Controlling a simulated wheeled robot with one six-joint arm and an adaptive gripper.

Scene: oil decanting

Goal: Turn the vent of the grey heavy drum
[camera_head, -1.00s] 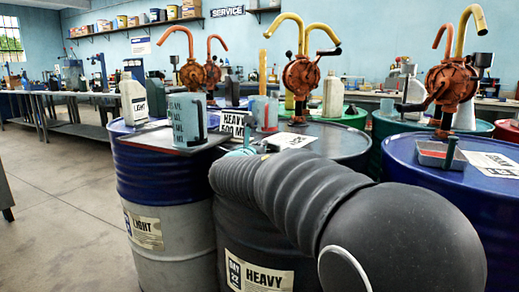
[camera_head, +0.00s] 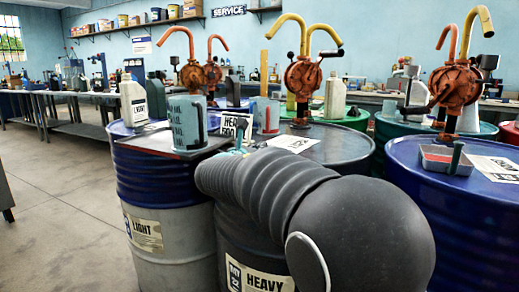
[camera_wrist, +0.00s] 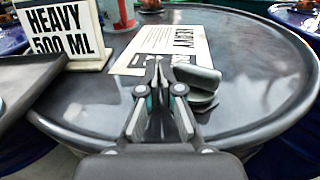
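The grey heavy drum (camera_head: 335,148) has a dark grey top and a HEAVY label (camera_head: 258,280) low on its front. Its vent (camera_wrist: 198,78) shows in the wrist view as a grey bar over a round base, just right of my fingers. In the wrist view my gripper (camera_wrist: 158,68) points at the drum top, its fingertips drawn together with nothing clear between them. The right finger overlaps the left end of the vent bar; I cannot tell whether they touch. In the head view my gripper (camera_head: 241,147) is mostly hidden behind my arm.
A HEAVY paper (camera_wrist: 165,48) lies beyond the fingers. A HEAVY 500 ML sign (camera_wrist: 60,35) and a dark tray (camera_wrist: 30,85) are at left. A pump (camera_head: 301,75) rises behind; a blue drum (camera_head: 490,195) stands at right.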

